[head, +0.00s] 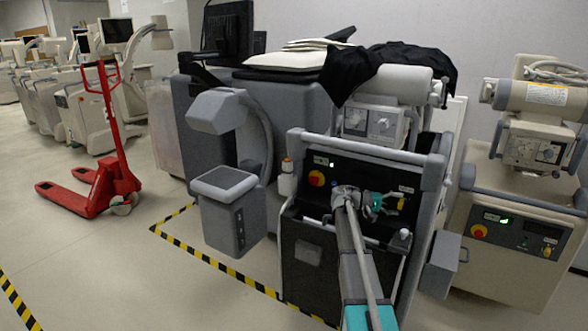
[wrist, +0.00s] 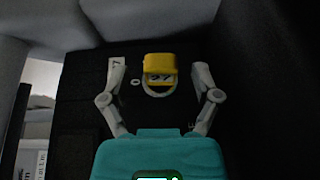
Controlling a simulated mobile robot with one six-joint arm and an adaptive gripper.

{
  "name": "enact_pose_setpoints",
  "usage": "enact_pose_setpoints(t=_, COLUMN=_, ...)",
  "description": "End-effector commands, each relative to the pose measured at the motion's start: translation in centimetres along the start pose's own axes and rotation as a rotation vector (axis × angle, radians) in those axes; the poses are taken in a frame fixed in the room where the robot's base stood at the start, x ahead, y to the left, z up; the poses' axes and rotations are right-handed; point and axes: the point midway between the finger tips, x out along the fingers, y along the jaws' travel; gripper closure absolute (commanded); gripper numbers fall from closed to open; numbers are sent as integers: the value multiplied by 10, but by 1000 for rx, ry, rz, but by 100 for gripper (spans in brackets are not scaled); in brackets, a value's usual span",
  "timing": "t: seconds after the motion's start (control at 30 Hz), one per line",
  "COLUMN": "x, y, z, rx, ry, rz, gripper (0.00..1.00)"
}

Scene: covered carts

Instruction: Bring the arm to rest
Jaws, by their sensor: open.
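My arm (head: 355,255) reaches out over the front of a grey and black cart. My gripper (head: 389,202) is at the cart's dark panel (head: 345,168), pointing right. In the wrist view my gripper (wrist: 160,82) has its two grey fingers spread wide, with nothing held between them. A yellow knob (wrist: 160,65) with a dark band shows between and beyond the fingertips. It also shows just right of the gripper in the head view (head: 401,204).
The cart's grey top rail (head: 370,153) runs above the arm. Another cart (head: 510,240) stands at right, a red pallet jack (head: 105,185) at left. Yellow-black tape (head: 235,274) edges clear floor at left.

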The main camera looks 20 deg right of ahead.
Motion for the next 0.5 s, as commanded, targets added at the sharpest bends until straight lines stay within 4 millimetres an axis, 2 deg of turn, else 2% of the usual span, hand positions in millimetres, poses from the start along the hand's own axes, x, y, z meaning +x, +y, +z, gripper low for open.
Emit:
enact_pose_setpoints(t=0.17, x=-3, y=1, z=1, rx=-1, ry=2, rz=-5, gripper=20)
enact_pose_setpoints(t=0.27, x=-12, y=3, z=5, rx=-3, ry=5, rz=-19, gripper=20)
enact_pose_setpoints(t=0.37, x=-29, y=5, z=11, rx=-9, ry=10, rz=-47, gripper=20)
enact_pose_setpoints(t=0.5, x=-66, y=9, z=26, rx=-24, ry=25, rz=-107, gripper=20)
